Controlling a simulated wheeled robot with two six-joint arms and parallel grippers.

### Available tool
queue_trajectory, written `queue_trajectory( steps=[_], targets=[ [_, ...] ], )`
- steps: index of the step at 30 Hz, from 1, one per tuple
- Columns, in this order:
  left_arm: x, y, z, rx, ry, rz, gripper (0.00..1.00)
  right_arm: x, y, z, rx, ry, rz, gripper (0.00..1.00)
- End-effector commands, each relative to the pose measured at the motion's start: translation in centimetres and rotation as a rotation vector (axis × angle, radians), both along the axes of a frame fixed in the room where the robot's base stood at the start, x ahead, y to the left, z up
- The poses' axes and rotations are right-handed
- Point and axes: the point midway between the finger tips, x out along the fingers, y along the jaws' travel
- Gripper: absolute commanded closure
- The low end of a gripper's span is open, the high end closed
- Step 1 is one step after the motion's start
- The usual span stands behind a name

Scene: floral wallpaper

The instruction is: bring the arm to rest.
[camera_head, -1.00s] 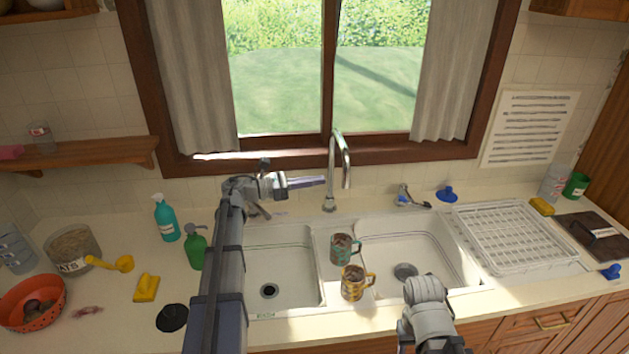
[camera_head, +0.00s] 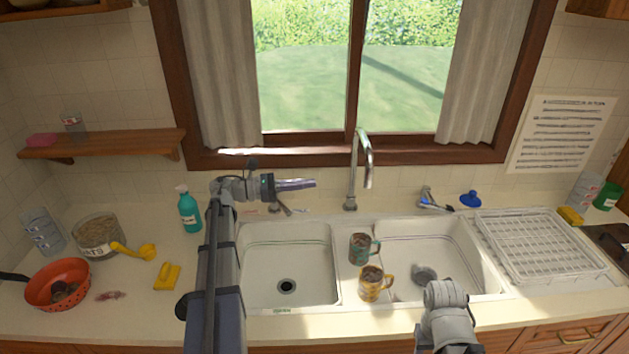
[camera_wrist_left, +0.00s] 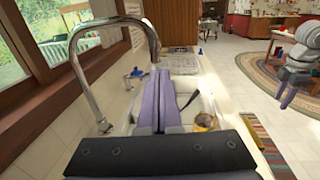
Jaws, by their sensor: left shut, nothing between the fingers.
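My left arm rises from the bottom left in the head view. Its gripper (camera_head: 313,183) points right, above the back of the sink and left of the tall faucet (camera_head: 353,185). My right arm shows at the lower right in the head view. Its gripper (camera_wrist_left: 287,97) shows at the right edge of the left wrist view, fingers pointing down; its opening is too unclear to tell.
A teal bottle (camera_head: 190,212) stands left of my arm. A white dish rack (camera_head: 540,245) stands right.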

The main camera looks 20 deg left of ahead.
Motion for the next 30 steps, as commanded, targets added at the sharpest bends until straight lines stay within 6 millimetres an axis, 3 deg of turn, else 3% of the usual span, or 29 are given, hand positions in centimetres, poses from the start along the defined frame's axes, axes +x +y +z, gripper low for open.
queue_trajectory(
  steps=[8, 14, 18, 21, 26, 30],
  targets=[
    [0.6, -0.4, 0.3, -0.02, 0.004, 0.021, 1.0, 0.0, 0.0, 0.0, 0.0, 0.0, 0.0, 0.5],
    [5.3, -3.3, 3.2, -0.245, 0.058, 0.214, 1.0, 0.0, 0.0, 0.0, 0.0, 0.0, 0.0, 0.5],
    [8.8, -4.7, 5.3, -0.526, 0.151, 0.397, 1.0, 0.0, 0.0, 0.0, 0.0, 0.0, 0.0, 0.5],
    [10.5, -5.2, 5.8, -0.743, 0.237, 0.516, 1.0, 0.0, 0.0, 0.0, 0.0, 0.0, 0.0, 0.5],
    [11.7, -6.0, 4.3, -1.1, 0.413, 0.695, 1.0, 0.0, 0.0, 0.0, 0.0, 0.0, 0.0, 0.5],
    [11.2, -7.3, 0.8, -1.406, 0.599, 0.856, 1.0, 0.0, 0.0, 0.0, 0.0, 0.0, 0.0, 0.5]
  ],
)
